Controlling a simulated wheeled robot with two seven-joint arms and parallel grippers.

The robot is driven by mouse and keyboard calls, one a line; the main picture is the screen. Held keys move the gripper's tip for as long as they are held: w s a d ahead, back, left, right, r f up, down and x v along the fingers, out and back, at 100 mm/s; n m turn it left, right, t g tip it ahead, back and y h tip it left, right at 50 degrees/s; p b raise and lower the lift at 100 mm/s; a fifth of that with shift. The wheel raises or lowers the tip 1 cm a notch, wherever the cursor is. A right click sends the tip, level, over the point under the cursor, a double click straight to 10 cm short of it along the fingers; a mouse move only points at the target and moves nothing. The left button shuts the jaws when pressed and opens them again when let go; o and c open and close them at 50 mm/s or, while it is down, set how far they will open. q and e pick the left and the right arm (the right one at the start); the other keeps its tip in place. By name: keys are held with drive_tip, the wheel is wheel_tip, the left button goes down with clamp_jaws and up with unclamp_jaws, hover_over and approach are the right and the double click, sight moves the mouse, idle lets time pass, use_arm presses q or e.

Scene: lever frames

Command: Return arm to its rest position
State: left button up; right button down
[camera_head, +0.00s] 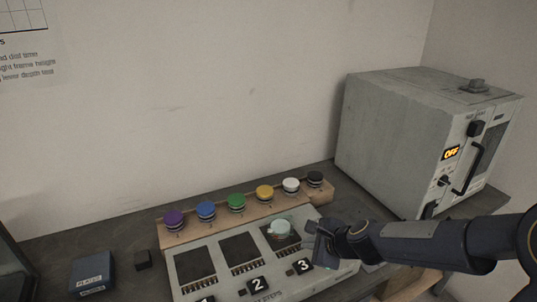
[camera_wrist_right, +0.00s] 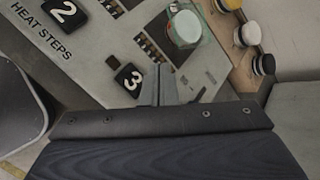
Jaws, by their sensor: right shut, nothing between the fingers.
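My right arm reaches in from the right in the head view. Its gripper (camera_head: 312,242) is over the right side of the grey panel (camera_head: 222,287), close to the number 3 label (camera_head: 304,266). In the right wrist view the fingers (camera_wrist_right: 159,82) are together and empty, with the number 3 label (camera_wrist_right: 129,77) just left of them. A pale mint round piece (camera_head: 281,228) sits at the third dark window, apart from the fingers; it also shows in the wrist view (camera_wrist_right: 184,28). My left gripper is not in view.
A wooden strip behind the panel holds several coloured knobs, from purple (camera_head: 173,218) to black (camera_head: 315,179). A grey oven reading OFF (camera_head: 385,140) stands at the back right. A blue box (camera_head: 92,274) and a small black block (camera_head: 143,260) lie left of the panel.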

drive_tip(key=s+d+r+n, duration=0.2)
drive_tip(key=s+r+n, duration=0.65)
drive_tip(key=s, duration=0.25)
drive_tip(key=s+d+f+n+g+h, duration=0.1)
drive_tip(key=s+d+n+g, duration=0.1)
drive_tip(key=s+n, duration=0.8)
drive_tip(key=s+d, duration=0.1)
drive_tip(key=s, duration=0.5)
drive_tip(key=shift+f, duration=0.4)
drive_tip(key=shift+n, duration=0.25)
